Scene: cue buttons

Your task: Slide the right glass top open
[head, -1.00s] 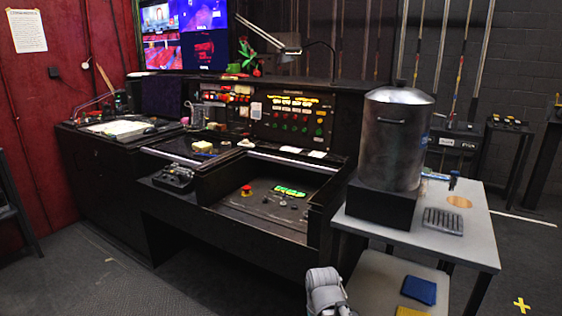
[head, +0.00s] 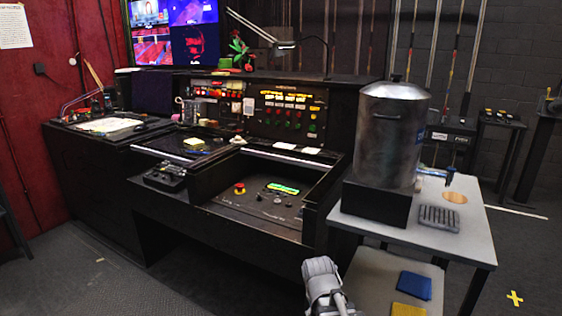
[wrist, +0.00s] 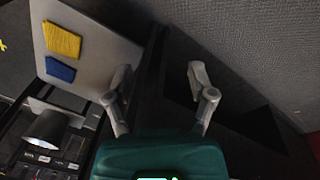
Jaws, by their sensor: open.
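The long black console (head: 100,180) stands at left and centre in the head view. Its right bay (head: 255,212) is recessed, with a red button on a yellow base (head: 239,188) and a lit green display (head: 283,188) inside. I cannot tell clearly whether glass covers this bay; a pale strip (head: 285,158) runs along its back edge. My gripper (wrist: 158,80) is open and empty in the wrist view, its fingers spread apart. In the head view only a grey part of my arm shows at the bottom, in front of the console; the fingertips cannot be made out there.
A grey table (head: 473,212) on the right bears a large metal urn (head: 390,135) on a black box. A lower shelf (head: 368,282) holds a blue cloth (head: 414,285) and a yellow cloth (head: 408,309). Open floor (head: 215,285) lies in front of the console.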

